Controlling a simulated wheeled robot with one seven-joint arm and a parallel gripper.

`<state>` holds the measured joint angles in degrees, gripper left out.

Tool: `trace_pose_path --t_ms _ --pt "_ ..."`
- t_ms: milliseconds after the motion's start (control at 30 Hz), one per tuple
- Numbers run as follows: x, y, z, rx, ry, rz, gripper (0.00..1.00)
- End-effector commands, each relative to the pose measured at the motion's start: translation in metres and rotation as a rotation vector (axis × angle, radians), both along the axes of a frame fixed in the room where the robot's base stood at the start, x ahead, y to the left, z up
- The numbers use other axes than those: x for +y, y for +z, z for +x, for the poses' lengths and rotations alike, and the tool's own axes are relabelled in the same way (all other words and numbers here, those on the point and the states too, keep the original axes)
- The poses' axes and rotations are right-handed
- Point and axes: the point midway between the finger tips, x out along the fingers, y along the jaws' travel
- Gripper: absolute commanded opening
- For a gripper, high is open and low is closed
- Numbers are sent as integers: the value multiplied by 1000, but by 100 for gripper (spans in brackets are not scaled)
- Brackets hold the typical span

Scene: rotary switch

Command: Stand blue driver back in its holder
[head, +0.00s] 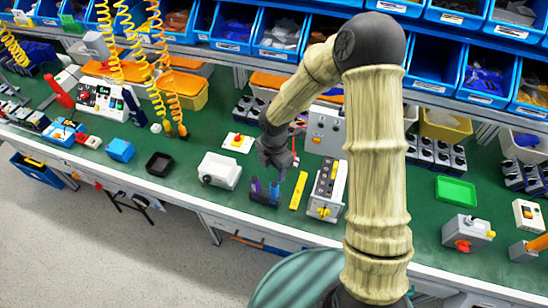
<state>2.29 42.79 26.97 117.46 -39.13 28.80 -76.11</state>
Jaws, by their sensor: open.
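My gripper (277,171) is dark grey and points down over the green bench, just above a small dark blue holder (264,198). Blue and purple upright handles stand at this holder; one blue handle (275,188), which looks like the blue driver, is right below my fingers. The gripper is open. It is too small to tell whether the fingers are around the handle or above it, or how deep the handle sits in the holder. The handle's lower end is hidden.
A yellow bar (299,190) lies just right of the holder, with a white switch unit (328,190) beyond it. A white box (219,170) stands to the left. Blue bins (279,35) line the back. Green bench around the black tray (159,164) is partly clear.

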Motion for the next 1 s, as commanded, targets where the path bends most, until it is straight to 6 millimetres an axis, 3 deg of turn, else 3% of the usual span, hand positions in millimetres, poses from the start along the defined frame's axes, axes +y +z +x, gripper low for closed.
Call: trace_pose_path --t_ms 100,300,1000 --pt "-1 24 1 -4 -3 0 50" --pt "0 49 1 -1 -1 0 50" --pt "0 53 0 0 -1 0 50"
